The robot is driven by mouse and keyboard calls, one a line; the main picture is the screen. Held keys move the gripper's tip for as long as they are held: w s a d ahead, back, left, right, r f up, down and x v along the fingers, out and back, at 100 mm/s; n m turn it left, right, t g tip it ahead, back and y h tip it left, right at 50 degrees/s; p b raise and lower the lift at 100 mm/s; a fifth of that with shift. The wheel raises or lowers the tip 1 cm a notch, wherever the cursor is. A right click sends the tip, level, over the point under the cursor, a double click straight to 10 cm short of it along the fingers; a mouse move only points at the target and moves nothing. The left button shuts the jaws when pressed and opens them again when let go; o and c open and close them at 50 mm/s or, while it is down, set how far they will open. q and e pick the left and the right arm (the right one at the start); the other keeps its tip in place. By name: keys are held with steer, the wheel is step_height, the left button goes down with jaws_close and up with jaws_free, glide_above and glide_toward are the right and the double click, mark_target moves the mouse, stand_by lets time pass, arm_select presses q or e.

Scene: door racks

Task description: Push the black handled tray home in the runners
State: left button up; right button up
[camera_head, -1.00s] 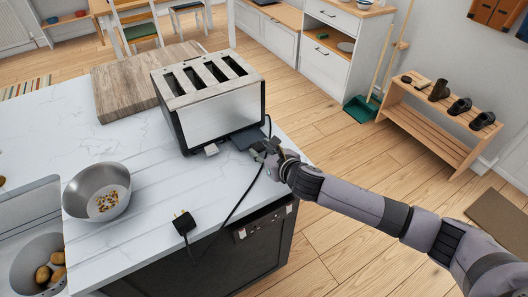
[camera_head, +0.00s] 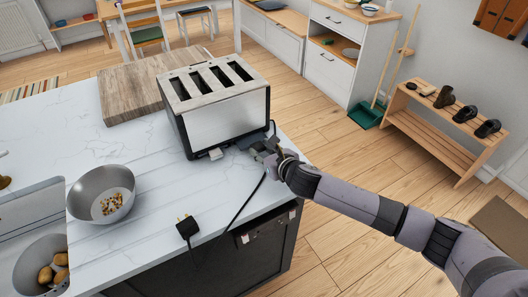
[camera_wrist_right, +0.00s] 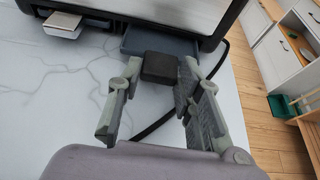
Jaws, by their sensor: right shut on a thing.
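The tray (camera_wrist_right: 160,42) is a dark flat slab that sticks a little way out of the low front of the toaster (camera_head: 224,115), and its rear part is hidden inside. Its black block handle (camera_wrist_right: 160,67) faces me. My right gripper (camera_head: 262,149) is at the toaster's lower right corner, just above the worktop. In the right wrist view its two fingers (camera_wrist_right: 160,70) stand on either side of the black handle and are shut on it. The runners are hidden inside the toaster. My left gripper is not in view.
A pale-handled piece (camera_wrist_right: 62,25) juts out left of the tray. A black cable (camera_head: 243,200) runs beside my gripper to a plug (camera_head: 187,228). A metal bowl (camera_head: 100,194) stands at left and a wooden board (camera_head: 128,92) behind. The worktop's right edge is close.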

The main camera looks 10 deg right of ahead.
mark_target(249, 138)
steer(key=shift+w+a, duration=0.25)
steer(key=shift+w, duration=0.4)
steer(key=shift+w+a, duration=0.25)
steer(key=shift+w, duration=0.4)
steer(key=shift+w+a, duration=0.25)
steer(key=shift+w, duration=0.4)
steer(key=o, duration=1.2)
steer(key=shift+s, duration=0.1)
steer(key=v, duration=1.2)
